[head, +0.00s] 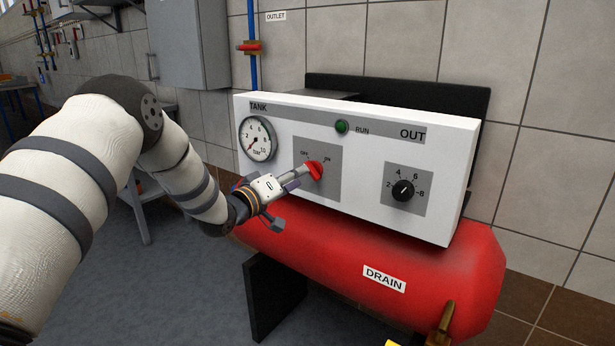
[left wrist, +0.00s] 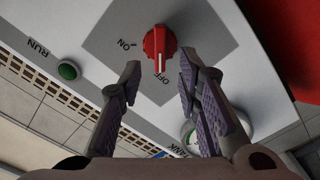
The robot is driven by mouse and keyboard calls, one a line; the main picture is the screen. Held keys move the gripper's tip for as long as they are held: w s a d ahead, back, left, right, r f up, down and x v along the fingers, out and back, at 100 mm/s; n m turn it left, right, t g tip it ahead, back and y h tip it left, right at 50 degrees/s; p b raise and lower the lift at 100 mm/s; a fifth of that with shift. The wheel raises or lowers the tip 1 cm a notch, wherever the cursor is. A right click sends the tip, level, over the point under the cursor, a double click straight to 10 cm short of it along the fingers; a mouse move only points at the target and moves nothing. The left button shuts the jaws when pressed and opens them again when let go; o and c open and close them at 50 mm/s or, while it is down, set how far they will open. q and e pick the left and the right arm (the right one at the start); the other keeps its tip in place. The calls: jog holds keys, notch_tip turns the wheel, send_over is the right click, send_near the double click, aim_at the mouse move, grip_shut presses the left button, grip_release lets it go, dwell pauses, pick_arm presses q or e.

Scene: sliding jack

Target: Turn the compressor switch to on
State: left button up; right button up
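The compressor switch is a red rotary knob (head: 315,170) on a grey plate of the white panel, with OFF and ON marked above it. In the left wrist view the knob (left wrist: 158,42) has a white line that points toward the OFF mark. My left gripper (head: 298,177) is at the knob, coming from the left and below. In the left wrist view its fingers (left wrist: 160,72) are apart, with the knob at and just beyond the tips. The right fingertip is close to the knob; I cannot tell whether it touches. My right gripper is not in view.
The white panel (head: 375,132) also carries a tank gauge (head: 258,138), a green RUN lamp (head: 341,126) and a black outlet dial (head: 402,190). The red tank (head: 330,250) bulges out below the panel. A grey cabinet (head: 188,45) hangs on the wall behind.

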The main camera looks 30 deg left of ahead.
aim_at(313, 170)
pick_arm(q)
jog(key=w, duration=0.4)
jog(key=shift+w+d+b, duration=0.1)
jog(key=shift+w+b, duration=0.2)
jog(key=shift+b, duration=0.05)
grip_shut()
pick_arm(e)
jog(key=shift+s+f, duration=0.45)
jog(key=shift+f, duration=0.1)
